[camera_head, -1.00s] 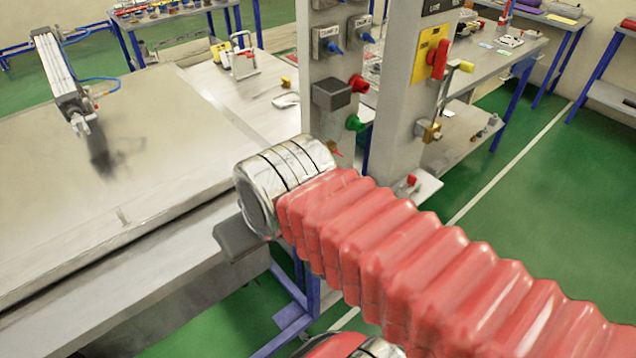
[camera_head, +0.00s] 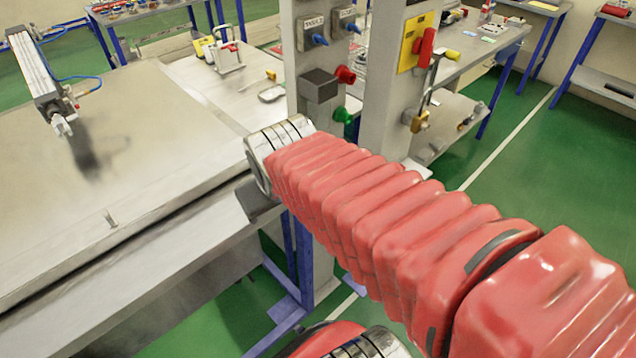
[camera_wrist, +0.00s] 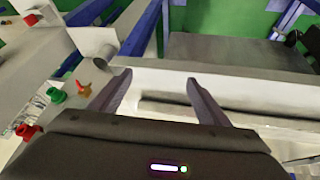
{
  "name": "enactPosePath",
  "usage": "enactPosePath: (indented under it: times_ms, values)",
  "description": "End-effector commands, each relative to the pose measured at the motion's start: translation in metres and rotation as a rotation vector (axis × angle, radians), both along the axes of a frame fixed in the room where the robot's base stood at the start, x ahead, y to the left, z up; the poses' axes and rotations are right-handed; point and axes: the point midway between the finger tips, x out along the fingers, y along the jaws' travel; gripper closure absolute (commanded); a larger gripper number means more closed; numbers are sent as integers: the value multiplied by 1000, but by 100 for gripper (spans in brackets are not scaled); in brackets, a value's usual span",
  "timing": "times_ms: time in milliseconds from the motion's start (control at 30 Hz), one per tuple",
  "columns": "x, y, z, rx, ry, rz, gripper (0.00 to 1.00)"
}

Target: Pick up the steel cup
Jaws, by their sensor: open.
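I cannot make out the steel cup for certain in either view. In the wrist view a grey cylinder (camera_wrist: 102,44) with a dark round end sits beside the panel column, left of my gripper; I cannot tell whether it is the cup. My gripper (camera_wrist: 158,76) is open, with its two dark fingers apart and nothing between them. They point toward the long pale edge of a bench. In the head view my red-sleeved arm reaches to the bench's right end and hides most of the gripper.
A large metal bench (camera_head: 150,130) fills the left, with a pneumatic cylinder (camera_head: 38,75) above it. Green floor (camera_head: 520,190) is clear at right.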

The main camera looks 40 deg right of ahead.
Motion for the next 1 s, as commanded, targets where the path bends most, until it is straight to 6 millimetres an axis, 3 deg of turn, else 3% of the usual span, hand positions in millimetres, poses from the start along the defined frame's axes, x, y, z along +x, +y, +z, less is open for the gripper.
enactPosePath:
  times_ms: [100, 300, 667, 1000]
  values:
    - [9, -39, -19, -36, 18, -56, 28]
    - [17, -98, -50, -92, 35, -118, 28]
    - [15, -179, -102, -154, 50, -160, 28]
    - [-5, -247, -170, -172, 46, -164, 28]
